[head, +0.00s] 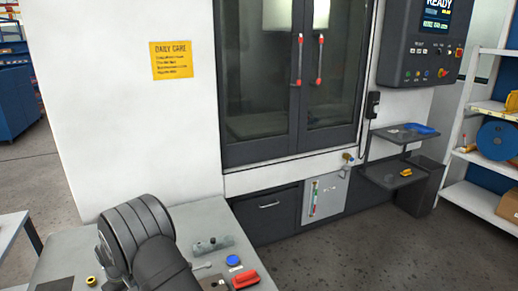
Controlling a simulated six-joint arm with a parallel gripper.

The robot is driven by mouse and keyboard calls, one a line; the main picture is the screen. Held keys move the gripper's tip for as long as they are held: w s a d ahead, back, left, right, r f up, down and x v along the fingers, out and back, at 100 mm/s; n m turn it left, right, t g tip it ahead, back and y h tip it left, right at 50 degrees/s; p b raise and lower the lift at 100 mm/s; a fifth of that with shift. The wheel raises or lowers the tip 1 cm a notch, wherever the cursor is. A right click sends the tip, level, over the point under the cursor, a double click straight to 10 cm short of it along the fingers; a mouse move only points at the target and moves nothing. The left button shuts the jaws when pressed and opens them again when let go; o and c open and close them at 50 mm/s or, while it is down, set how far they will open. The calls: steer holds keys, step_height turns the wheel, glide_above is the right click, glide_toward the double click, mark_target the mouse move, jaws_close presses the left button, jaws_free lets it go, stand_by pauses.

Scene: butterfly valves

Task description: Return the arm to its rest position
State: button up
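The dark, rounded links of my own arm rise over the grey tabletop (75,248) at the lower left. My gripper is not visible, so its state and anything in it cannot be seen. Small parts lie on the tabletop to the right of my arm: a grey elongated part (213,244), a blue round cap (234,261) and a red block-like part (245,279). A small brass ring (91,281) lies to the left of the arm. My arm hides part of the tabletop.
A white machine with dark glass doors (260,90) and red handles stands behind the table. A small brass valve (348,156) sticks out of its front. Dark shelves (395,174) and a white rack (478,161) stand to the right. The floor at the lower right is clear.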

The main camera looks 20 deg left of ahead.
step_height(320, 180, down, 4)
steer(key=shift+f, duration=0.2)
steer(key=shift+r, duration=2)
steer(key=shift+f, duration=0.1)
